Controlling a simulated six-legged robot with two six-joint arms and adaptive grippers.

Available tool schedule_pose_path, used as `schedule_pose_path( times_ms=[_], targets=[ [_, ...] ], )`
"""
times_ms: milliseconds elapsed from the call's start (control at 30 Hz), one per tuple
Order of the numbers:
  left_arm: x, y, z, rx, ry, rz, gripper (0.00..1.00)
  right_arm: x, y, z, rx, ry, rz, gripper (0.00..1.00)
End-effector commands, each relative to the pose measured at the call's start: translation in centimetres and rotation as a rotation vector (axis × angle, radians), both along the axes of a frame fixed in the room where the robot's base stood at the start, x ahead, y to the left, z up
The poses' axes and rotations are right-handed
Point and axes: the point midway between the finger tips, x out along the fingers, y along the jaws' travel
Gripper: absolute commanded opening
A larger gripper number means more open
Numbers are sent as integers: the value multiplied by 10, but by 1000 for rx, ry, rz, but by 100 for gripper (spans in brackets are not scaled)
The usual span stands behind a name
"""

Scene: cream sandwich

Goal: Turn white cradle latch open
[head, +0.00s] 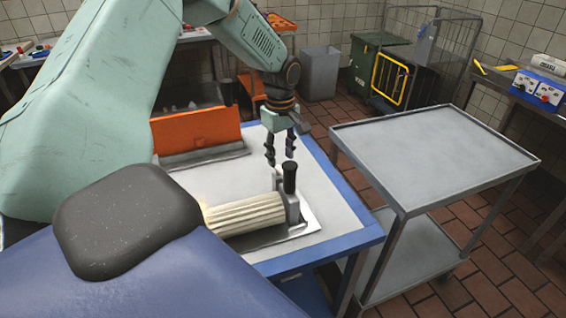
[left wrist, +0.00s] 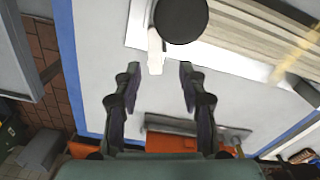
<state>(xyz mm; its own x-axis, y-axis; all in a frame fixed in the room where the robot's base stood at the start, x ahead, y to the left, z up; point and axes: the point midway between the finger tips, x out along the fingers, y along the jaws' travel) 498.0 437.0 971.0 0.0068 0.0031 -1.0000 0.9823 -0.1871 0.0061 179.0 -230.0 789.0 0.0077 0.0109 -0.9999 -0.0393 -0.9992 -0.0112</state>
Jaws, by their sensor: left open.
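My left gripper (head: 280,160) is open and empty, pointing down just above and behind the knob. In the left wrist view the open fingers (left wrist: 160,76) point toward the latch's white end (left wrist: 154,52) and the round black knob top (left wrist: 181,18), which appears beyond the fingertips. I see no contact. My right gripper is not in view.
The cradle stands on a blue-edged table (head: 328,230). A grey metal cart (head: 435,155) with a bare top stands to the right, across a narrow gap.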

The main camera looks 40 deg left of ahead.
Motion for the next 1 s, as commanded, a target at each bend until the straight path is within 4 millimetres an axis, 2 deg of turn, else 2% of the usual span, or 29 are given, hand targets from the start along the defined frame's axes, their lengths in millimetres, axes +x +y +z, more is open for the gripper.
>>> schedule_pose_path(
  times_ms=[100,233,600,1000],
  targets=[
    [1,0,-20,1,2,-1,42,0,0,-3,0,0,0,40],
    [2,0,-31,1,0,-2,42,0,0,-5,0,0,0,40],
    [6,0,-36,2,-2,-3,42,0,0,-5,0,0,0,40],
    [6,0,-36,1,-3,-2,8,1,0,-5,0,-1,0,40]
  ],
)
